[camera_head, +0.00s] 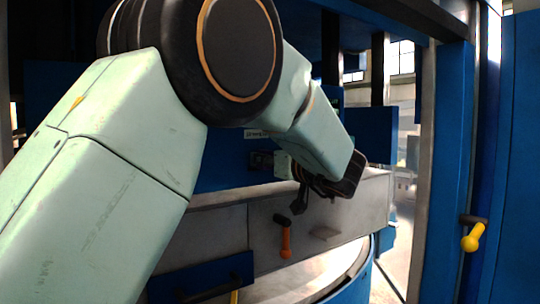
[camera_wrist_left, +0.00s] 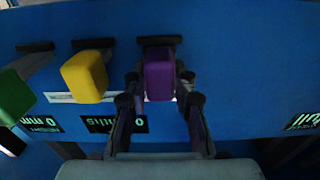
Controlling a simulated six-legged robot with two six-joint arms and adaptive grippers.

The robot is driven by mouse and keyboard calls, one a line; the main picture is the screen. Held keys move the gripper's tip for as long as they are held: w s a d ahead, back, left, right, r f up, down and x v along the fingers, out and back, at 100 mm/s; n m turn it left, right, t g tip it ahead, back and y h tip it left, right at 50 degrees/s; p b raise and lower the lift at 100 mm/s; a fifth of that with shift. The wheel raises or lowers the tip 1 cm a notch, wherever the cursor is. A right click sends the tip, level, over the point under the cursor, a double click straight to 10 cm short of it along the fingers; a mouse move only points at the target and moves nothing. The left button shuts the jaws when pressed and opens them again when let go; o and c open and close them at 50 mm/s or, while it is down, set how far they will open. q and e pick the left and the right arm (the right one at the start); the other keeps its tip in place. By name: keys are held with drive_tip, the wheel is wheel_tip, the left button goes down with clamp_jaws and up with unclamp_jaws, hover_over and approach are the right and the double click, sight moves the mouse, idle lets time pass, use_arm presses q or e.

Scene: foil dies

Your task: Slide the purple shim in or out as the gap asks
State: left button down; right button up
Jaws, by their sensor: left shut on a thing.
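The purple shim (camera_wrist_left: 159,76) shows in the left wrist view as a purple block in front of a dark slot bar on a blue panel. My left gripper (camera_wrist_left: 158,95) has one finger on each side of it and is shut on it. In the head view my left gripper (camera_head: 305,192) is dark and partly hidden behind my own wrist, close to the blue and grey machine front. The purple shim cannot be made out in the head view. My right gripper is not in view.
In the left wrist view a yellow block (camera_wrist_left: 84,76) and a green block (camera_wrist_left: 14,97) sit left of the purple one. Lit readouts (camera_wrist_left: 113,124) lie below. In the head view an orange handle (camera_head: 286,240) and a yellow handle (camera_head: 473,237) stick out.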

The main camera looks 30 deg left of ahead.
sight(266, 150)
use_arm(q)
drive_tip(key=c, duration=1.6)
unclamp_jaws()
drive_tip(key=shift+r, duration=0.15)
drive_tip(key=o, duration=0.5)
drive_tip(key=shift+w+a+f, duration=0.25)
drive_tip(key=shift+a+f, duration=0.05)
drive_tip(key=shift+a, duration=0.35)
drive_tip(key=shift+s+d+r, duration=0.15)
drive_tip(key=shift+d+r, duration=0.05)
drive_tip(key=shift+d, duration=0.25)
drive_tip(key=shift+r, duration=0.5)
wheel_tip(266, 150, up, 9)
drive_tip(key=shift+s+d+f, duration=0.1)
drive_tip(key=shift+d, duration=0.05)
drive_tip(key=shift+w+a, duration=0.2)
drive_tip(key=shift+a, duration=0.15)
drive_tip(key=shift+s+d, duration=0.15)
drive_tip(key=shift+d, duration=0.15)
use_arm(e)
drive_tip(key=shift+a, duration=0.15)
